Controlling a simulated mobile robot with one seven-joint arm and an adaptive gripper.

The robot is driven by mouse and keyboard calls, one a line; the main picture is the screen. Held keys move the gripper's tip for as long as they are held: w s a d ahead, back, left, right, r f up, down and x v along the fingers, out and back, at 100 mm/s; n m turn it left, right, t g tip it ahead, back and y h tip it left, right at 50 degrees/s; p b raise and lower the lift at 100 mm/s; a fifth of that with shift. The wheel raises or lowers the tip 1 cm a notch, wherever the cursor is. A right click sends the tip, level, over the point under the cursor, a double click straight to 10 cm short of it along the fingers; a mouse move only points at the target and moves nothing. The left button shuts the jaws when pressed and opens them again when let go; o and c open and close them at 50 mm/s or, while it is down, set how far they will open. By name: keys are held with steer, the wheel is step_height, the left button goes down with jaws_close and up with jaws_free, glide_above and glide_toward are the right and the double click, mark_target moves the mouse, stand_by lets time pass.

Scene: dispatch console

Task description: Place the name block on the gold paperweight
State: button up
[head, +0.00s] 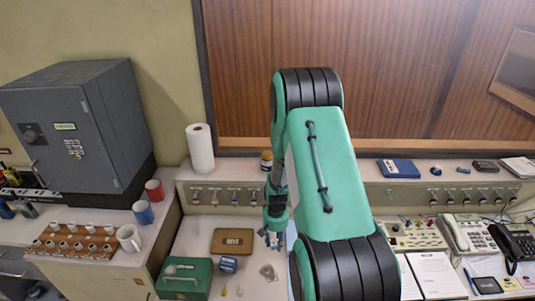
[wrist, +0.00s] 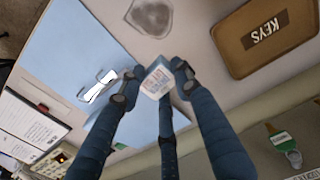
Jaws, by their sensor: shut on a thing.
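My gripper (head: 274,240) hangs over the desk, and in the wrist view (wrist: 158,82) its fingers are shut on a small block. The block (wrist: 157,82) has a white face with reddish lettering too blurred to read, and a bluish edge; I take it for the name block. It is held above the desk, apart from the things below. I cannot make out the gold paperweight for certain. A grey shield-shaped piece (head: 268,272) lies on the desk near my gripper and also shows in the wrist view (wrist: 150,16). Small gold-coloured pieces (head: 240,291) lie at the front.
A brown KEYS box (head: 232,241) lies left of my gripper. A green case (head: 184,278) and a blue item (head: 228,264) are near it. A blue mat (wrist: 75,50) with glasses (wrist: 98,87) lies to the right, mostly hidden by my arm in the head view.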

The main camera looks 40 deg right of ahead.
steer(key=w+d+r+p, duration=0.3)
steer(key=w+d+r, duration=0.1)
steer(key=r, duration=0.5)
steer(key=w+d+r+m+p, duration=0.1)
steer(key=w+d+r+p, duration=0.3)
steer(key=r, duration=0.6)
steer(key=w+d+r+p, duration=0.4)
steer(key=w+r, duration=0.3)
steer(key=r, duration=0.3)
steer(key=shift+w+d+r+m, duration=0.2)
steer(key=shift+d+m, duration=0.1)
steer(key=shift+d, duration=0.15)
steer(key=shift+w+d, duration=0.1)
steer(key=p, duration=0.3)
glide_above(267, 153)
steer(key=shift+f, duration=0.8)
steer(key=shift+f+p, duration=0.55)
steer(key=shift+f, duration=1.2)
steer(key=shift+f, duration=0.15)
